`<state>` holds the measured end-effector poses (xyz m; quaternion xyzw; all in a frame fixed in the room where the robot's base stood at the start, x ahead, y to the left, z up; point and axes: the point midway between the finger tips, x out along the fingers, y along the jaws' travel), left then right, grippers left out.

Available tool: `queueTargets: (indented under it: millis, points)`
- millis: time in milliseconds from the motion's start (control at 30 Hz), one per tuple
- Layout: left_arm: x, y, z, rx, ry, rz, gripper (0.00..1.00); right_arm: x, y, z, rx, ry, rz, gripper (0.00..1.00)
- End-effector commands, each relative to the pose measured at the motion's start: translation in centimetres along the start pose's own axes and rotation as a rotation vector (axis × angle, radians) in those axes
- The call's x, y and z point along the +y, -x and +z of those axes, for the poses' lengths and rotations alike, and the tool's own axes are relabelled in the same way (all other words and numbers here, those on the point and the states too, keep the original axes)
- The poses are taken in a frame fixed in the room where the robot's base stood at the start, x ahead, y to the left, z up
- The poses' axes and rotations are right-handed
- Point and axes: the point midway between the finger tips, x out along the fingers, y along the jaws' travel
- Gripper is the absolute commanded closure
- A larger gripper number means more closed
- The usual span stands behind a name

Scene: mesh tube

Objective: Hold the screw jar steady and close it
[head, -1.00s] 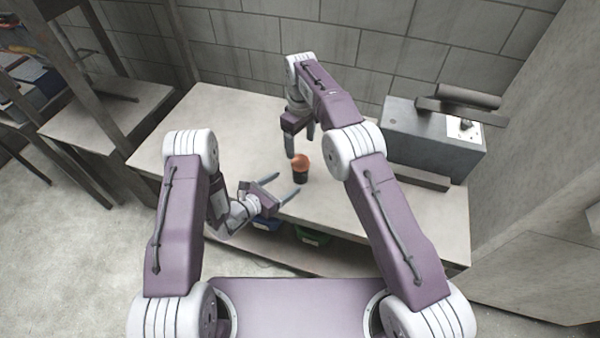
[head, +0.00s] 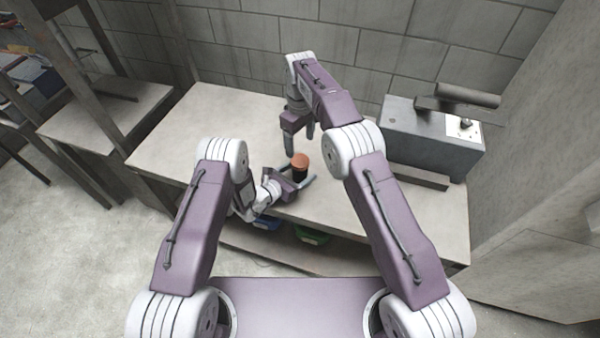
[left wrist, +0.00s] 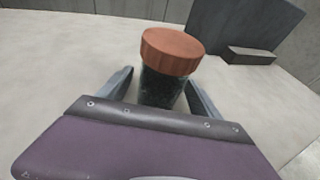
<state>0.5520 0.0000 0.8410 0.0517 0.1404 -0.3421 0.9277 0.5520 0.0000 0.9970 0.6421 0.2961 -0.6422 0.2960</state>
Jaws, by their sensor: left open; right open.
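The screw jar (head: 300,172) stands upright on the workbench, a dark body with an orange-brown lid (head: 300,159) on top. In the left wrist view the dark jar body (left wrist: 160,88) stands between the fingers, under the wide lid (left wrist: 172,50). My left gripper (head: 308,182) is open, low at the bench, with its fingers on either side of the jar body; I cannot tell whether they touch it. How far the lid is screwed on cannot be seen.
A grey metal box (head: 432,140) with a dark cylinder on top stands at the bench's right end. Blue (head: 266,222) and green (head: 311,235) bins sit below the front edge. The bench (head: 200,140) is clear on the left.

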Motion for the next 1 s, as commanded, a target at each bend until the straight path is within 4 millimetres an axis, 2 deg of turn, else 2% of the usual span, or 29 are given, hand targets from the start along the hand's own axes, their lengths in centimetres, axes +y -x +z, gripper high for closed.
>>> queueTargets:
  millis: [67,300,333,533,633,767,1000]
  points:
    - [0.0,0.01,0.0,0.0,0.0,0.0,0.29,0.0,0.0,0.0,0.0,0.0,0.0,0.26]
    - [0.0,0.03,0.0,0.0,0.0,0.0,0.95,0.0,0.0,0.0,0.0,0.0,0.0,0.26]
    - [0.0,0.03,0.0,0.0,0.0,0.0,1.0,0.0,0.0,0.0,0.0,0.0,0.0,0.26]
    - [0.0,0.03,0.0,0.0,0.0,0.0,1.0,0.0,0.0,0.0,0.0,0.039,0.0,0.26]
    - [0.0,0.03,0.01,0.0,0.0,0.0,1.0,0.0,0.0,0.0,0.0,0.204,0.0,0.26]
    - [0.0,0.03,0.01,0.0,0.0,0.0,1.0,0.0,0.0,0.0,0.0,0.593,0.0,0.26]
    - [0.0,0.03,0.01,0.0,0.0,0.0,1.0,0.0,0.01,0.0,0.0,1.372,0.0,0.26]
